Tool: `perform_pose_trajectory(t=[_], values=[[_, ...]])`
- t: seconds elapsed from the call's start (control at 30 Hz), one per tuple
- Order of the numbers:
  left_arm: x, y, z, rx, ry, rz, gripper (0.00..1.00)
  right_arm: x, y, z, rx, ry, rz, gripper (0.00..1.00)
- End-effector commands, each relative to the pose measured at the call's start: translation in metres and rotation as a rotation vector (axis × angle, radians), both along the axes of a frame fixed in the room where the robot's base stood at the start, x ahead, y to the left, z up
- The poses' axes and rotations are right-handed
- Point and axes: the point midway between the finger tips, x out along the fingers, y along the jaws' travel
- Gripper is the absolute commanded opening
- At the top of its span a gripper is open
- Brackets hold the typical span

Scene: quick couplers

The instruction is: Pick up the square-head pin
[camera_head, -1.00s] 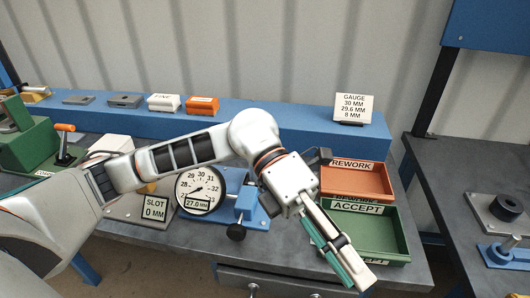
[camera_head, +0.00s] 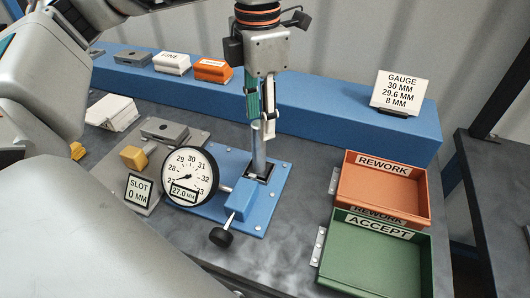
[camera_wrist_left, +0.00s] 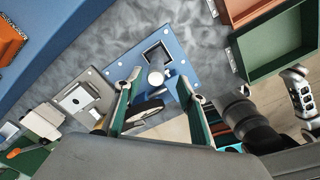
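A plain grey cylindrical pin (camera_head: 259,152) stands upright in the blue gauge fixture (camera_head: 272,208), above a dark square opening. Its pale round end (camera_wrist_left: 156,78) shows in the left wrist view; I cannot make out a square head. My left gripper (camera_head: 262,128) points down over the fixture, its fingers at the upper part of the pin. In the left wrist view my left gripper (camera_wrist_left: 160,88) is open, with wide-apart green-and-white fingers on either side of the pin. I cannot see contact. My right gripper is not in view.
A dial gauge (camera_head: 190,177) reading 27.0 mm stands left of the pin, with a black knob (camera_head: 222,237) in front. The slot plate (camera_head: 165,133) is further left. The rework tray (camera_head: 385,188) and accept tray (camera_head: 372,262) are at right. A blue shelf (camera_head: 330,118) runs behind.

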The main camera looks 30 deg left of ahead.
Motion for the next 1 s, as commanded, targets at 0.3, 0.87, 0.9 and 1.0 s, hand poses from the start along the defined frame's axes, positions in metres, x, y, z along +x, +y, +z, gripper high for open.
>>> perform_pose_trajectory(t=[0.3,0.87,0.9,1.0], values=[[0.001,0.0,-0.029,-0.001,0.017,0.0,0.4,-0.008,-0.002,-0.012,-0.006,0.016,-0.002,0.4],[0.002,0.007,-0.089,-0.002,0.018,-0.002,0.4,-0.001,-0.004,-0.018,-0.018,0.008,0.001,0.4],[0.002,0.007,-0.091,-0.003,0.017,-0.002,0.4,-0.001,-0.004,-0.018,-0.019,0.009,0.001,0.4],[0.003,0.007,-0.091,-0.002,0.013,-0.001,0.4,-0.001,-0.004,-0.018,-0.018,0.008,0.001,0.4]])
